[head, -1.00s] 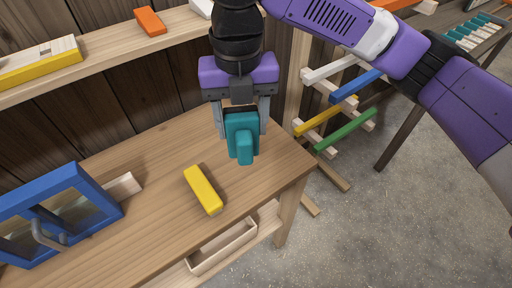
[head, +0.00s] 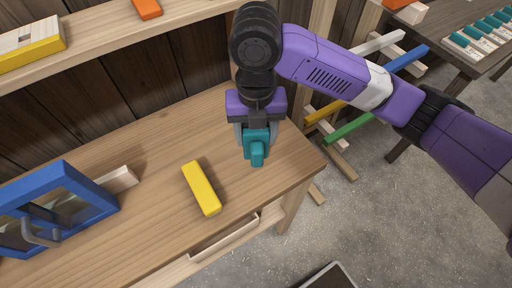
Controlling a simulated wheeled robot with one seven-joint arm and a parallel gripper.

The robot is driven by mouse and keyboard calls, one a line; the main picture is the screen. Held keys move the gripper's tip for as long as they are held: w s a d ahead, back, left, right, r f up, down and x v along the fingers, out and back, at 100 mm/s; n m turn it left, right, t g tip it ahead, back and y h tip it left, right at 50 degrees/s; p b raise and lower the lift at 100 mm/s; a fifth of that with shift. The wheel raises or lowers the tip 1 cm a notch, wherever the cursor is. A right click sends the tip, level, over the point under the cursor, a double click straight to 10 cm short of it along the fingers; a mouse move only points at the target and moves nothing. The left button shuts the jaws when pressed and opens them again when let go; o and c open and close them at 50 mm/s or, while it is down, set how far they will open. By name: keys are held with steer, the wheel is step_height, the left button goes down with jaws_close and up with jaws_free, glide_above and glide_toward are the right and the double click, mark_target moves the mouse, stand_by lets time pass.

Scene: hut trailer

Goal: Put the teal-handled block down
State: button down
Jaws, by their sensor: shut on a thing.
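The teal-handled block (head: 257,147) is between the fingers of my gripper (head: 257,136), which is shut on it. Its teal handle points toward the camera and down in the picture. The block is over the right part of the wooden table (head: 150,225), near the right end. It looks low, at or just above the tabletop; I cannot tell if it touches. My gripper's body hides the block's upper part.
A yellow block (head: 201,188) lies on the table left of my gripper. A blue-framed box with a handle (head: 62,205) stands at the left. A shelf (head: 100,38) runs along the back wall. A rack with coloured bars (head: 350,127) stands to the right.

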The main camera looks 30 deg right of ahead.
steer(key=shift+f, duration=3.15)
steer(key=shift+f, duration=0.1)
steer(key=shift+c, duration=2.4)
jaws_free()
step_height(320, 180, up, 12)
steer(key=shift+r, duration=0.15)
steer(key=shift+a, duration=0.15)
